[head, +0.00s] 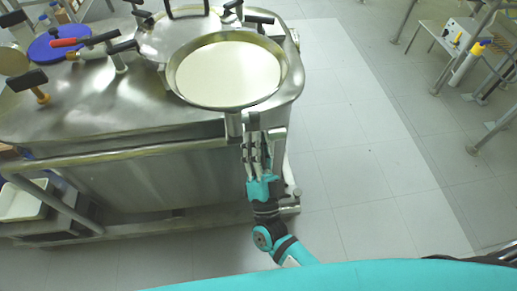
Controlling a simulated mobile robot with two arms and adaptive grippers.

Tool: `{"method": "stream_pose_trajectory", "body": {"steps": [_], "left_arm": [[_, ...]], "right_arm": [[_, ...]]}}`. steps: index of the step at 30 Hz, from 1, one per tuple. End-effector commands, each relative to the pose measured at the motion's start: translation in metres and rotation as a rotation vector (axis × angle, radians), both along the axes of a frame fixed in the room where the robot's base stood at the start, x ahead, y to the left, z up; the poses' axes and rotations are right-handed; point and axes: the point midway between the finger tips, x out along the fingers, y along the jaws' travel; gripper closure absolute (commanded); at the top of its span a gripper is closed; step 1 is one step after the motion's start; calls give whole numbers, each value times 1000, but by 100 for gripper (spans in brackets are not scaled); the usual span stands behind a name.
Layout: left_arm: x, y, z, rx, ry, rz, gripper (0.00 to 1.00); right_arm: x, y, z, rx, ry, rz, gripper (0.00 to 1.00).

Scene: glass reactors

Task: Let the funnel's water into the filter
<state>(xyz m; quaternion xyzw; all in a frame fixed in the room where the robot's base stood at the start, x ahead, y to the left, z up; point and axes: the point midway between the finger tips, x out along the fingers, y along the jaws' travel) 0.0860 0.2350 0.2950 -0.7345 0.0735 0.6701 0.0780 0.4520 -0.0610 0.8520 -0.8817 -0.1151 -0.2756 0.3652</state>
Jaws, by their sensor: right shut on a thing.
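A round, shallow steel vessel (228,72) with a pale cream inside stands above the near right end of a steel tank (110,95). I cannot tell from this view whether it is the funnel or the filter, or whether it holds water. A short grey metal piece (234,122) sticks out below its front rim. My right gripper (252,136), at the end of a teal and black arm, is just beneath that rim beside this piece. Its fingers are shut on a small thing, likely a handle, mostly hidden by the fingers. My left gripper is not in view.
A domed steel lid (180,32) sits behind the vessel. A white tray (22,202) is on a lower shelf at left.

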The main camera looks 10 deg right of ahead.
Motion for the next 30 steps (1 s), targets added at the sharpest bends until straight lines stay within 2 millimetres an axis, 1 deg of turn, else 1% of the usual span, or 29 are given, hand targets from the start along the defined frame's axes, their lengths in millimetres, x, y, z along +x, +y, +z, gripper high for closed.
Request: {"method": "stream_pose_trajectory", "body": {"steps": [1,3,14,15,19,20,27,30], "left_arm": [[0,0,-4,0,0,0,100],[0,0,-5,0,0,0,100],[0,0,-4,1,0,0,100],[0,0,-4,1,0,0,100],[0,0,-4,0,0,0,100],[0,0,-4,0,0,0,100],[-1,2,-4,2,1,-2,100],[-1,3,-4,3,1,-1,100]], "right_arm": [[0,0,-3,-1,-4,1,100],[0,0,-2,-1,-10,1,100],[0,0,-2,-1,-11,1,100],[0,0,-2,-1,-11,1,73],[0,0,-1,0,-12,1,56],[0,0,-1,0,-12,1,53],[0,0,-1,-1,-12,0,53],[-4,0,-4,-2,-11,1,53]]}}
